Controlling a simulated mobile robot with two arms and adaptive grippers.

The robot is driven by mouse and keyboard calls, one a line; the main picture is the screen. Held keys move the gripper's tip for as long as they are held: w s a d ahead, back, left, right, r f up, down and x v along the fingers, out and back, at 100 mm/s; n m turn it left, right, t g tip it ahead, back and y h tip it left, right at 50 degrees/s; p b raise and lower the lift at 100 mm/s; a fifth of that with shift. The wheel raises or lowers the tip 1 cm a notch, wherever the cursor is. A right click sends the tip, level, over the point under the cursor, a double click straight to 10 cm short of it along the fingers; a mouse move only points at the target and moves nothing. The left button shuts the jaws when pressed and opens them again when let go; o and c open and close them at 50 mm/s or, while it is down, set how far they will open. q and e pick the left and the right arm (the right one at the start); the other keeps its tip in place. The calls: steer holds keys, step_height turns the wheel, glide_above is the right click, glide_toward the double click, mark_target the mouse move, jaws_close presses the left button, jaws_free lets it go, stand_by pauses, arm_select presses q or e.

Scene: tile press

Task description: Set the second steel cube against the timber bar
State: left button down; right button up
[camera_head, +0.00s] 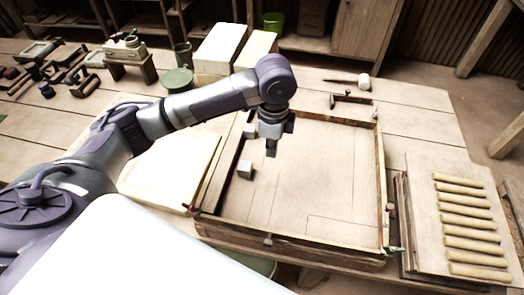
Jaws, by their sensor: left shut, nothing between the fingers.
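Two small grey steel cubes lie inside the wooden frame at its left side. The nearer cube (246,169) sits close to the timber bar (217,172) that runs along the left side; I cannot tell whether they touch. The farther cube (249,131) sits higher up along the same side, partly beside my gripper. My left gripper (271,151) points down over the board, just right of the cubes. It is shut and empty. My right gripper is not in view.
The wooden frame (384,190) encloses a mostly bare board (325,180). Boards with several tan rolls (470,225) lie at the right. A mallet-like tool (362,82) lies behind the frame. Pale blocks (221,48), a green pot (178,80) and assorted tools stand at the back left.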

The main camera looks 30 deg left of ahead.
mark_target(247, 166)
arm_select(q)
steer(key=f, duration=0.2)
steer(key=s+f, duration=0.1)
steer(key=f, duration=0.1)
steer(key=shift+d, duration=0.15)
step_height(247, 166, down, 6)
steer(key=shift+w+r+p, duration=0.1)
steer(key=shift+r+p, duration=0.15)
steer(key=shift+p, duration=0.2)
steer(key=a, duration=0.1)
steer(key=a+p, duration=0.1)
steer(key=a, duration=0.1)
steer(key=shift+s+a+r, duration=0.1)
steer(key=shift+s+a, duration=0.05)
steer(key=shift+s, duration=0.25)
steer(key=shift+s+a, duration=0.1)
steer(key=shift+a, duration=0.25)
steer(key=shift+a+r+p, duration=0.1)
steer(key=shift+a+p, duration=0.15)
steer(key=shift+p, duration=0.25)
steer(key=shift+s+a+p, duration=0.25)
steer(key=shift+a+p, duration=0.5)
steer(key=shift+a, duration=0.2)
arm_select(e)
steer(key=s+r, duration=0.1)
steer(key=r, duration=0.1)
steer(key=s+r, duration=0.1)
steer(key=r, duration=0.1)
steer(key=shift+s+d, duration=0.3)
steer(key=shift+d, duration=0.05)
